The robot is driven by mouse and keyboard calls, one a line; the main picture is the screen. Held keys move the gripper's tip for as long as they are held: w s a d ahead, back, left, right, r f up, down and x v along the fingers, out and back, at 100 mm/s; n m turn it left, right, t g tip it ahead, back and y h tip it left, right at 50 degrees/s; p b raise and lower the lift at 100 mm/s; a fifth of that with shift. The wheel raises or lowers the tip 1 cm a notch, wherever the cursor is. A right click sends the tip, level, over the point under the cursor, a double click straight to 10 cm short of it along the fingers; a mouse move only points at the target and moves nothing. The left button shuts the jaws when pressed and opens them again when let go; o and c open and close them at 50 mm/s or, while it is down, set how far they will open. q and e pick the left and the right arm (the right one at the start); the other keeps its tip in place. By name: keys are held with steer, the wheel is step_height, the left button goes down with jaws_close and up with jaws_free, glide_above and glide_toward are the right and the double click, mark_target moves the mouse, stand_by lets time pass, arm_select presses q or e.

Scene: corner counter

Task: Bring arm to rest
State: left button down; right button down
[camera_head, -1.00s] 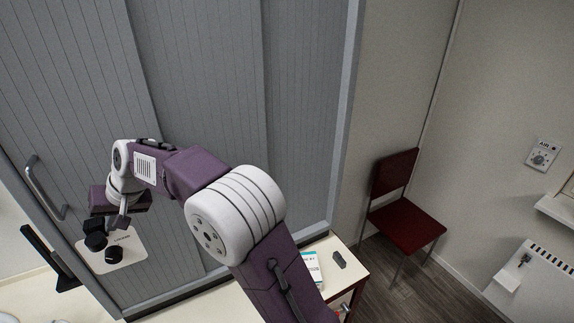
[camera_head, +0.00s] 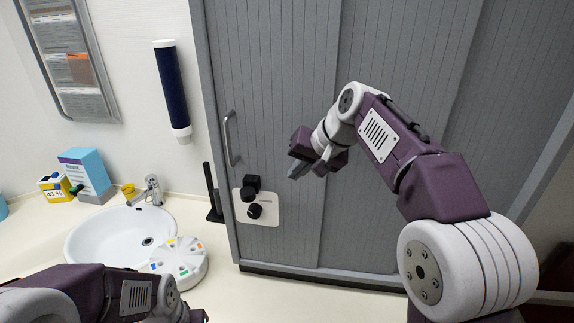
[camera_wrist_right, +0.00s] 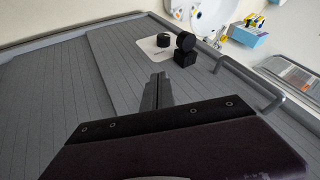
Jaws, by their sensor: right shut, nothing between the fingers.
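My right arm (camera_head: 440,190) is purple and white and reaches in from the right of the head view. Its gripper (camera_head: 299,171) hangs in front of the grey slatted doors, up and to the right of a white panel (camera_head: 268,218) with black round parts (camera_head: 254,209). In the right wrist view the two fingers (camera_wrist_right: 157,92) lie together with nothing between them. The panel (camera_wrist_right: 152,46) and black parts (camera_wrist_right: 184,50) show beyond the fingertips, apart from them.
Grey doors (camera_head: 400,50) with a handle (camera_head: 230,138) stand behind the right gripper. The cream counter (camera_head: 310,295) holds a white sink (camera_head: 105,238), a tap (camera_head: 152,188), a round white organiser (camera_head: 180,262), a blue box (camera_head: 86,171) and a yellow container (camera_head: 56,188).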

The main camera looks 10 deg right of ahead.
steer(key=s+d+f+g+h+b, duration=0.15)
steer(key=s+f+b, duration=0.25)
steer(key=f, duration=0.6)
steer(key=s+d+f+g+b, duration=0.1)
steer(key=s+d+f+b, duration=0.2)
steer(key=f, duration=0.7)
steer(key=s+f+g+h+b, duration=0.1)
steer(key=s+f+b, duration=0.3)
steer(key=f, duration=0.6)
steer(key=s+d+f+n+g+h, duration=0.1)
steer(key=s+d+f, duration=0.3)
steer(key=s+f, duration=0.7)
steer(key=shift+s+d+f+n+b, duration=0.35)
steer(key=shift+d+f+n, duration=0.05)
steer(key=shift+f, duration=0.2)
steer(key=shift+s+d+h, duration=0.1)
steer(key=shift+h, duration=0.15)
